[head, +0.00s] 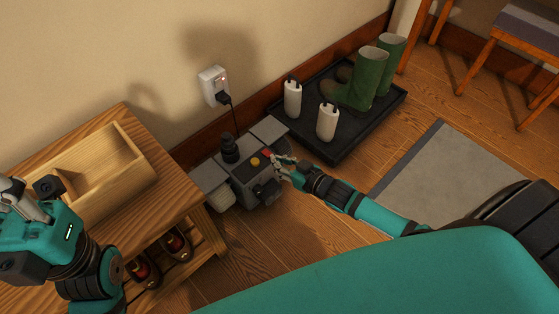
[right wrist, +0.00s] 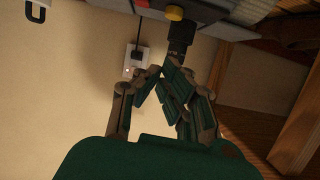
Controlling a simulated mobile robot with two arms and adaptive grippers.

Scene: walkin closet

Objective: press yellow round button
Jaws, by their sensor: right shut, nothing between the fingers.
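The yellow round button (head: 255,162) sits on top of a grey boxy device (head: 238,184) on the floor by the wall. A red part (head: 267,153) is beside it. In the right wrist view the yellow button (right wrist: 174,13) shows at the top edge, with a black part (right wrist: 181,35) below it. My right gripper (head: 277,160) is at the device's right side, close to the red part and apart from the yellow button. Its fingers (right wrist: 163,80) are shut and empty. My left gripper (head: 22,195) is at the left edge, partly cut off, over the wooden bench.
A wooden bench (head: 170,183) with an open box (head: 110,165) stands left of the device, shoes below. A black tray (head: 340,145) with green boots (head: 368,80) and white bottles is behind right. A wall socket (head: 214,85) holds a plug. A grey mat lies right.

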